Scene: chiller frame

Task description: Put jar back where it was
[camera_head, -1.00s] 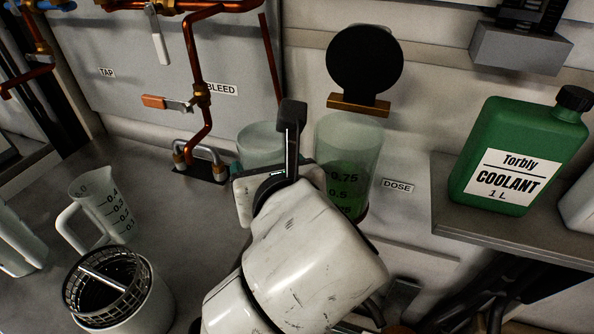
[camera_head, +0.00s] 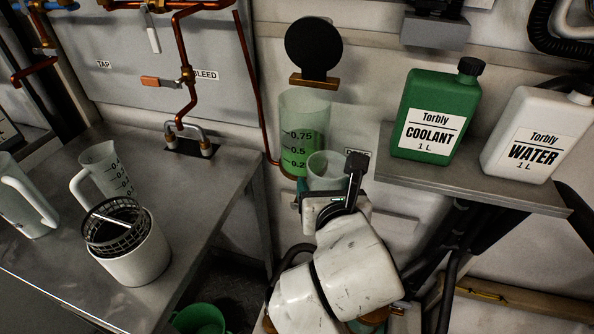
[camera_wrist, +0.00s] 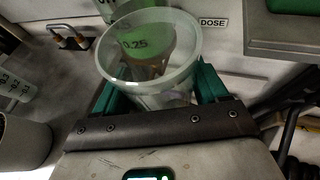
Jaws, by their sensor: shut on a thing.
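My gripper (camera_head: 326,192) is shut on a clear, open-topped jar (camera_head: 329,168). In the wrist view the jar (camera_wrist: 150,72) stands upright between the green fingers (camera_wrist: 208,84), mouth up. It looks clear inside, though green shows through from behind, so I cannot tell whether it holds liquid. The jar is off the bench, just right of and in front of the lower end of the dosing cylinder (camera_head: 304,107). This cylinder holds green liquid and has marks such as 0.75 and 0.5. Its bottom is partly hidden.
The steel bench (camera_head: 206,210) at left bears a measuring jug (camera_head: 103,170), another jug (camera_head: 25,205) and a white pot with a strainer basket (camera_head: 135,255). The shelf (camera_head: 478,180) at right holds green coolant (camera_head: 430,115) and white water (camera_head: 535,135) bottles. A green bucket (camera_head: 199,318) is below.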

